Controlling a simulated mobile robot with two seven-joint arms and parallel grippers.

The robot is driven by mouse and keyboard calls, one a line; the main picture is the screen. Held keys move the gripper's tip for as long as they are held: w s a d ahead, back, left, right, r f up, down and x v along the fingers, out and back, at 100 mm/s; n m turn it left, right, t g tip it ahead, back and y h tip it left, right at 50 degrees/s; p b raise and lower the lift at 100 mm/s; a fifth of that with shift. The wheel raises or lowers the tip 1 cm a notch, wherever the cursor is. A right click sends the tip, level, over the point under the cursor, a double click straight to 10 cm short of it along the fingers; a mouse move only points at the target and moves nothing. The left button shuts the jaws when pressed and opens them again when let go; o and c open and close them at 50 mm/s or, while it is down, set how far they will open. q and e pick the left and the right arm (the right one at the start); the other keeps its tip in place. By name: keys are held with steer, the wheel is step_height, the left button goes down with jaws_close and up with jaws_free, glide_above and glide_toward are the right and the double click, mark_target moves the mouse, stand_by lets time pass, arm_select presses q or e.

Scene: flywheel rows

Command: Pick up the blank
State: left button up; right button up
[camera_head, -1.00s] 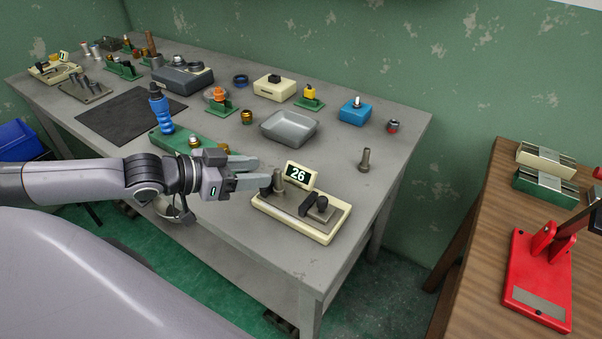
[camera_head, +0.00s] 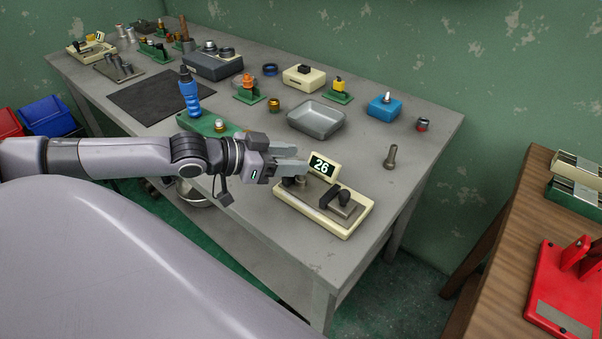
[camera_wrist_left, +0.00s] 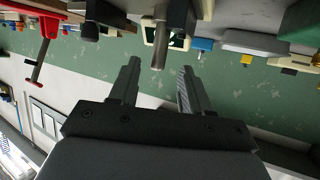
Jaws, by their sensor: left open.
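A grey metal pin, which looks like the blank (camera_head: 300,181), stands upright in the cream fixture (camera_head: 334,228) with the "26" display (camera_head: 321,165). My left gripper (camera_head: 303,166) is open and empty, at the fixture's left side close to the pin. In the left wrist view, which is upside down, the pin (camera_wrist_left: 160,45) shows between and beyond the two fingertips (camera_wrist_left: 159,68), with the fixture behind it. I cannot tell how far apart they are. Another grey pin (camera_head: 390,157) stands alone on the table to the right. My right gripper is not in view.
The grey table (camera_head: 415,140) has bare room around the lone pin. A grey tray (camera_head: 316,119), a blue block (camera_head: 384,106) and a blue-handled tool on a green base (camera_head: 189,95) stand behind the gripper. A red device (camera_head: 562,290) sits on the wooden table at right.

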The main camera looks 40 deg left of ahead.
arm_select(q)
steer(key=shift+s+f+x, duration=0.1)
steer(key=shift+f+x, duration=0.05)
steer(key=shift+x, duration=1.05)
steer(key=shift+s+f+x, duration=0.1)
steer(key=shift+f+x, duration=0.05)
steer(key=shift+x, duration=1.05)
jaws_close()
